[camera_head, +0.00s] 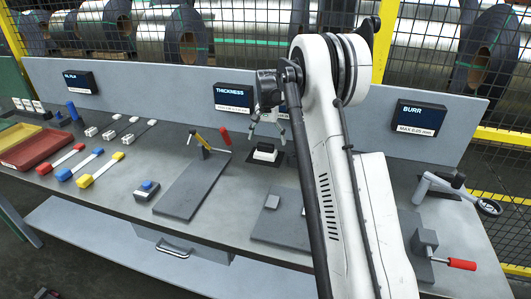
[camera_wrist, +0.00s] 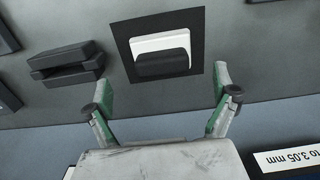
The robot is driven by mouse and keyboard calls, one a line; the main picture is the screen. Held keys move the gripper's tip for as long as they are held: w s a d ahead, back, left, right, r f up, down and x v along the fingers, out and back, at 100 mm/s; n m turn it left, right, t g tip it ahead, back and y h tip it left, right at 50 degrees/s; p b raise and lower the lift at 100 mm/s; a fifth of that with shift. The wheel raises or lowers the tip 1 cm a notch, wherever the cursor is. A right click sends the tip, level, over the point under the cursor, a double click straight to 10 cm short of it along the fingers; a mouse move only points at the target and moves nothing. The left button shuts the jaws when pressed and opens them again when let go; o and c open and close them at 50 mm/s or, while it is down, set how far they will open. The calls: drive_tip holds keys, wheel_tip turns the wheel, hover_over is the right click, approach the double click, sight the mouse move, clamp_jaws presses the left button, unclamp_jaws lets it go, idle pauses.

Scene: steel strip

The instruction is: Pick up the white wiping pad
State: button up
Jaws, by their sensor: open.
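The white wiping pad (camera_head: 265,156) sits on a dark square mat (camera_head: 253,163) on the grey bench, below the thickness display. It has a dark grip block on top. In the wrist view the pad (camera_wrist: 149,43) lies on the black mat (camera_wrist: 125,33), with the dark block over its near part. My gripper (camera_head: 267,136) is open and empty, above the pad. In the wrist view its two green-edged fingers (camera_wrist: 162,82) stand apart to the left and right of the pad's near side, not touching it.
A red tray (camera_head: 30,147) and several coloured-handled tools lie farther left. The upright back panel (camera_head: 150,92) carries displays. A clamp with a red handle (camera_head: 462,264) is at right.

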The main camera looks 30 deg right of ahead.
sight(266, 150)
drive_tip(key=shift+s+a+f+p, duration=0.15)
drive_tip(key=shift+a+f, duration=0.1)
drive_tip(key=shift+f, duration=1.2)
drive_tip(key=shift+a+f+p, duration=0.15)
drive_tip(key=shift+a+f, duration=0.05)
drive_tip(key=shift+f, duration=1.25)
drive_tip(key=c, duration=1.4)
drive_tip(key=shift+r, duration=0.15)
